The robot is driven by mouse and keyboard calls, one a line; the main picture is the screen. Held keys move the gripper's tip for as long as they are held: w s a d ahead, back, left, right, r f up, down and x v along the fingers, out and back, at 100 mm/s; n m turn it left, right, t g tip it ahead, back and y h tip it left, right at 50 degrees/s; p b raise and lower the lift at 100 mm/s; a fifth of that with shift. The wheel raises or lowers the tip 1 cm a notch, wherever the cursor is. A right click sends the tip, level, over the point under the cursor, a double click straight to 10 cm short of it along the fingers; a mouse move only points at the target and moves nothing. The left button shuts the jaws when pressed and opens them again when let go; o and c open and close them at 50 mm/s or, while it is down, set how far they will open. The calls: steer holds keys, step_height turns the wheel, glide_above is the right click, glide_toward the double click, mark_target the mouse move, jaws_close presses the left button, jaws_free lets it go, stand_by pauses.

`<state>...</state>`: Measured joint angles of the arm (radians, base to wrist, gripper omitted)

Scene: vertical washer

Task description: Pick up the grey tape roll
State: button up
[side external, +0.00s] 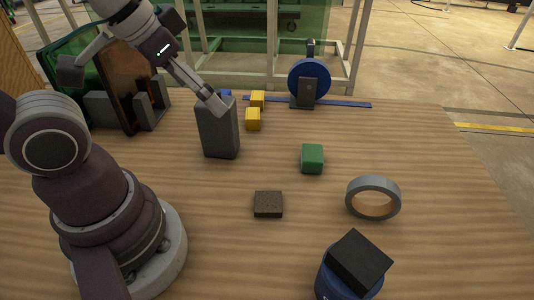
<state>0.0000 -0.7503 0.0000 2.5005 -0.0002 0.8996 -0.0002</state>
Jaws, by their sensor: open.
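The grey tape roll (373,197) is a ring with a tan inner face. It rests on the wooden table at the right, toward the front. My gripper (220,106) is at the back left, well away from the tape roll. Its fingertips are over the top of a tall dark grey block (218,134). The finger gap is small and hard to make out in this view. I see nothing held in it. The tape roll is not covered by anything.
A green cube (312,158) and a flat brown block (268,204) lie left of the roll. A blue container (334,283) with a black block (359,262) on top stands in front. Yellow cubes (253,118) and a blue disc on a stand (309,79) are behind.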

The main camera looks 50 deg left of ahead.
steer(key=shift+c, duration=0.3)
steer(key=c, duration=0.7)
steer(key=shift+o, duration=0.2)
steer(key=m+g+h, duration=0.3)
steer(key=m+h, duration=0.1)
steer(key=m, duration=0.8)
glide_above(379, 181)
steer(key=a, duration=0.3)
step_height(379, 181, down, 5)
steer(key=x, duration=0.3)
steer(key=s+x, duration=0.1)
steer(key=x, duration=0.2)
steer(key=s+x, duration=0.1)
steer(key=x, duration=0.3)
steer(key=shift+a+f, duration=0.1)
steer(key=shift+f, duration=0.35)
